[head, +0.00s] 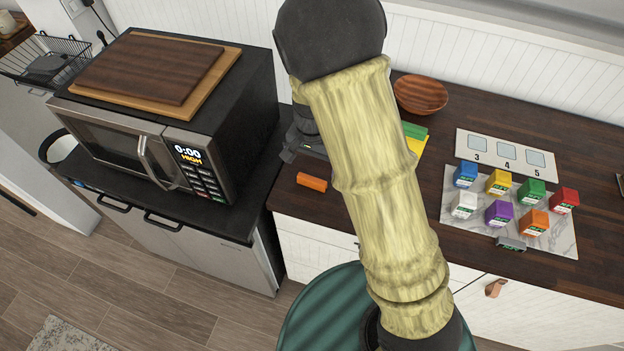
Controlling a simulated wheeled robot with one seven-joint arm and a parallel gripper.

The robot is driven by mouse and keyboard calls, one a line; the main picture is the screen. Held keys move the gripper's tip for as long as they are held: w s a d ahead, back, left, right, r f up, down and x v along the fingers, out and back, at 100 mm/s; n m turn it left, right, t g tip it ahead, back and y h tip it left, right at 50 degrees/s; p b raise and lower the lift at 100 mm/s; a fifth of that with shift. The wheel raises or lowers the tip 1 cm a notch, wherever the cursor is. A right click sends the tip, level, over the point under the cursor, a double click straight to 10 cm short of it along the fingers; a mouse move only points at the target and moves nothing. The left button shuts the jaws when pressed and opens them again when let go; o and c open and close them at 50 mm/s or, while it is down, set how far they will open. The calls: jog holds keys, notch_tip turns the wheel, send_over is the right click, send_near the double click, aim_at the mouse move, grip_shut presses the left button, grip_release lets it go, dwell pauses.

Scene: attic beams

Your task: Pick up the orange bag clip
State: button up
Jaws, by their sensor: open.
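The orange bag clip (312,182) lies on the dark wooden counter near its front left corner, in the head view. It looks like a small, flat orange bar. My gripper (300,156) is just behind and above the clip, partly hidden by my arm. It is open and apart from the clip, and I see nothing between its fingers.
A microwave (150,140) with cutting boards (150,68) stands to the left. Right of my arm are a wooden bowl (421,93), a white panel (506,153) and a marble board (455,208) with several coloured boxes. Green and yellow items (414,135) are partly hidden.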

aim_at(312, 179)
jog(key=shift+f, duration=2)
jog(key=shift+w+f+p, duration=0.2)
jog(key=shift+f+p, duration=0.1)
jog(key=shift+f, duration=0.55)
jog(key=shift+w+f+p, duration=0.15)
jog(key=shift+f+p, duration=0.2)
jog(key=shift+f, duration=0.55)
jog(key=shift+w+f+p, duration=0.2)
jog(key=shift+f+p, duration=0.1)
jog(key=shift+f, duration=0.55)
jog(key=c, duration=1)
jog(key=shift+o, duration=0.2)
jog(key=shift+r, duration=0.1)
